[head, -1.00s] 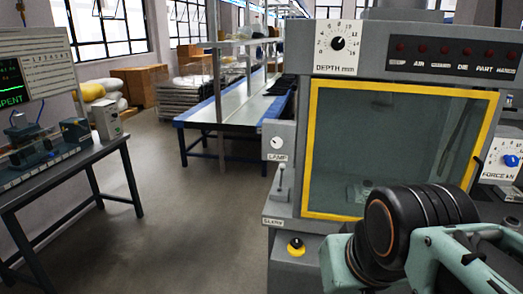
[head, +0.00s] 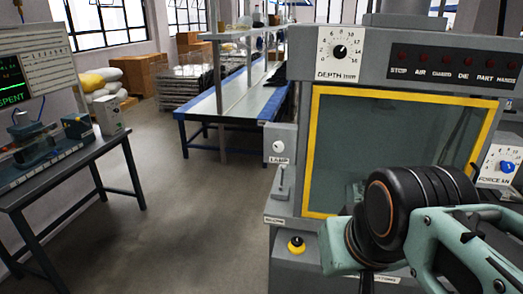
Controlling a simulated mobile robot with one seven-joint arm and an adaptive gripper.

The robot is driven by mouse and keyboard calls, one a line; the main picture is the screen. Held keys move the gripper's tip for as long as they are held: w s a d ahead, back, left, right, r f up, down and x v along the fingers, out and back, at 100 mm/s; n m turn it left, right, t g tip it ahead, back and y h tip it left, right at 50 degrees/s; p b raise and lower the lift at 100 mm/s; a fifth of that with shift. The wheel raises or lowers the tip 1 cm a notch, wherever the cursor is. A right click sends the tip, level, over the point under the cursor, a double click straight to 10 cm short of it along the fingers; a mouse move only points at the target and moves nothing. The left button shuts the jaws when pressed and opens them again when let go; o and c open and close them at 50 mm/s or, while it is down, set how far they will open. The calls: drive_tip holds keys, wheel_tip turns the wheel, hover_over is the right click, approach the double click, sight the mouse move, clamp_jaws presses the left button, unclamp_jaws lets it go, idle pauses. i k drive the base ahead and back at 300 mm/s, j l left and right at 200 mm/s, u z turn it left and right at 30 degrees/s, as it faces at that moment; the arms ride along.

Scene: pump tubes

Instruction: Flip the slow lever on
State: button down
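A small grey lever (head: 282,181) stands on a ledge at the left side of the grey machine, below the lamp dial. A label plate (head: 274,220) sits just under it, but its lettering is too small to read for sure. The lever looks roughly upright. My teal and black arm reaches in from the lower right, in front of the machine's window, to the right of the lever and apart from it. No gripper fingers can be made out, so whether they are open or shut is hidden.
The machine's yellow-framed window (head: 310,150) is right of the lever. A bench with instruments (head: 98,157) stands at left. The floor (head: 200,230) between is clear.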

sight(283, 167)
drive_tip(key=i+j, duration=1.35)
drive_tip(key=i, duration=0.3)
drive_tip(key=i+j+u, duration=0.1)
drive_tip(key=i, duration=0.35)
